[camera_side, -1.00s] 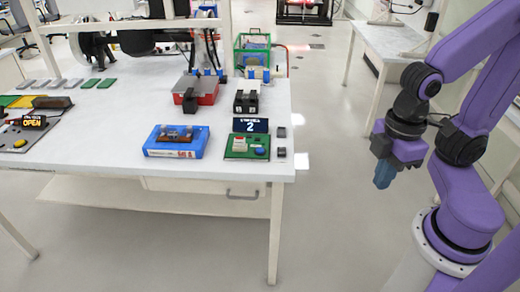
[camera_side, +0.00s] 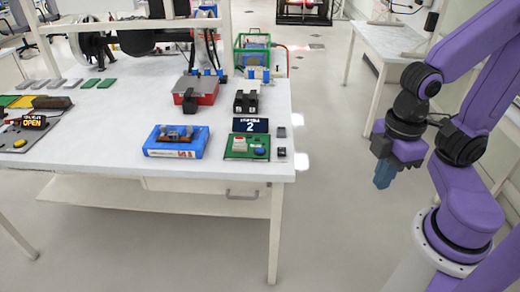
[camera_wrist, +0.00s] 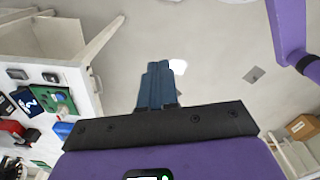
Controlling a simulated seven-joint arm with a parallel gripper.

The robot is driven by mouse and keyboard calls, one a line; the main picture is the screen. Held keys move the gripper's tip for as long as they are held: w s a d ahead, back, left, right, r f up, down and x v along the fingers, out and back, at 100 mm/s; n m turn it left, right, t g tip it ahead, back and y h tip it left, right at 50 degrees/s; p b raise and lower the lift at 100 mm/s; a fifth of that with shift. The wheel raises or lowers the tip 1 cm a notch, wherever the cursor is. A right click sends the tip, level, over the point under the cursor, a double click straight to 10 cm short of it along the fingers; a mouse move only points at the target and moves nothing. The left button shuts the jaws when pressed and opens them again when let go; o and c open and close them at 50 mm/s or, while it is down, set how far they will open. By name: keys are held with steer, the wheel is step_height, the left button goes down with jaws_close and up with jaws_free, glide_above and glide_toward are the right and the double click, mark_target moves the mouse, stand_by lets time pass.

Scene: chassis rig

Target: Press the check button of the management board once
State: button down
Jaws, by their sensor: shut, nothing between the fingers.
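The green board (camera_side: 236,154) lies near the front right corner of the white table, in front of a dark display (camera_side: 250,125) reading 2. It carries a blue round button (camera_side: 260,151) and a white and red part (camera_side: 240,144). I cannot read which button is the check button. In the wrist view the green board (camera_wrist: 52,94) is at the left. My gripper (camera_side: 384,178) is shut and empty, pointing down over the floor, well right of the table and apart from the board. Its blue fingers (camera_wrist: 158,80) show closed together in the wrist view.
A blue box (camera_side: 175,150) sits left of the board, with a red block (camera_side: 195,90) behind. Small dark switches (camera_side: 282,152) stand right of the board near the table edge. Another panel with an OPEN display (camera_side: 32,121) is at far left. Free floor separates gripper and table.

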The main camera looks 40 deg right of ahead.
stand_by(0.7)
steer(key=m+t+y, duration=0.3)
steer(key=m+t, duration=0.5)
steer(key=m, duration=0.9)
glide_above(263, 150)
step_height(263, 150, down, 7)
steer(key=shift+r, duration=0.2)
steer(key=shift+f, duration=4.4)
steer(key=shift+f, duration=0.15)
steer(key=shift+f, duration=0.3)
